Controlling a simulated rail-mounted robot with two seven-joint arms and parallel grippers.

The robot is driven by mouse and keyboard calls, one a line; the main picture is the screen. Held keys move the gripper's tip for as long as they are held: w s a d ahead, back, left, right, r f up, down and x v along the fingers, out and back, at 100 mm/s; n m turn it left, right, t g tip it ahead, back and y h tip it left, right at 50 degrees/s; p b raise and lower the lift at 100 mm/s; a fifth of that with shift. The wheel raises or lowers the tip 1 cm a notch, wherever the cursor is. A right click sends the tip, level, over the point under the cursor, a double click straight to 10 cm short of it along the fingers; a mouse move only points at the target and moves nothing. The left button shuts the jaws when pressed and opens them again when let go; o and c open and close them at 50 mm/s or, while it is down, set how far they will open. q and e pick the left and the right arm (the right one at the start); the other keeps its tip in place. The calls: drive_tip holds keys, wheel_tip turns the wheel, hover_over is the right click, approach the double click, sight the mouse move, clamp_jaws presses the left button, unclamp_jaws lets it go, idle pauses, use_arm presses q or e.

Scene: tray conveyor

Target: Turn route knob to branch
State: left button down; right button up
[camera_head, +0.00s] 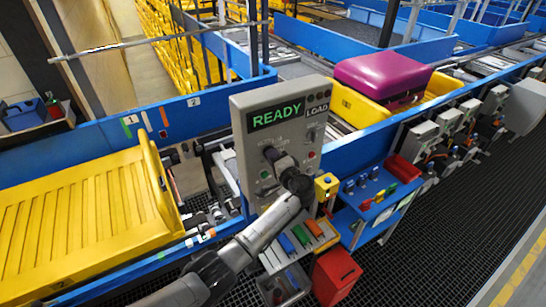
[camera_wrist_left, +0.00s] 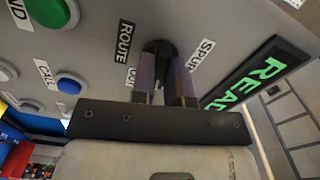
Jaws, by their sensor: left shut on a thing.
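The grey control panel (camera_head: 243,129) stands upright in the middle of the head view, with a green READY display (camera_head: 276,114) and a LOAD label. The black route knob (camera_wrist_left: 158,48) shows in the left wrist view, between the ROUTE and SPUR labels. My left gripper (camera_wrist_left: 164,82) is shut on the knob, one finger on each side; the fingers hide most of it. In the head view my left gripper (camera_head: 277,159) reaches the panel face and covers the knob. The knob's exact pointing direction is hard to tell. My right gripper is not seen.
A green button (camera_wrist_left: 48,12) and a blue button (camera_wrist_left: 69,83) sit near the knob. A yellow tray (camera_head: 85,215) lies left of the panel. A magenta case (camera_head: 382,75) sits in a yellow tray behind. A red bin (camera_head: 335,277) stands below, beside a small blue shelf (camera_head: 372,205).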

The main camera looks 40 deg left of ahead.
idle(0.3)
use_arm(q)
drive_tip(key=c, duration=1.1)
unclamp_jaws()
drive_tip(key=shift+b+v, duration=2.2)
drive_tip(key=shift+v, duration=4.7)
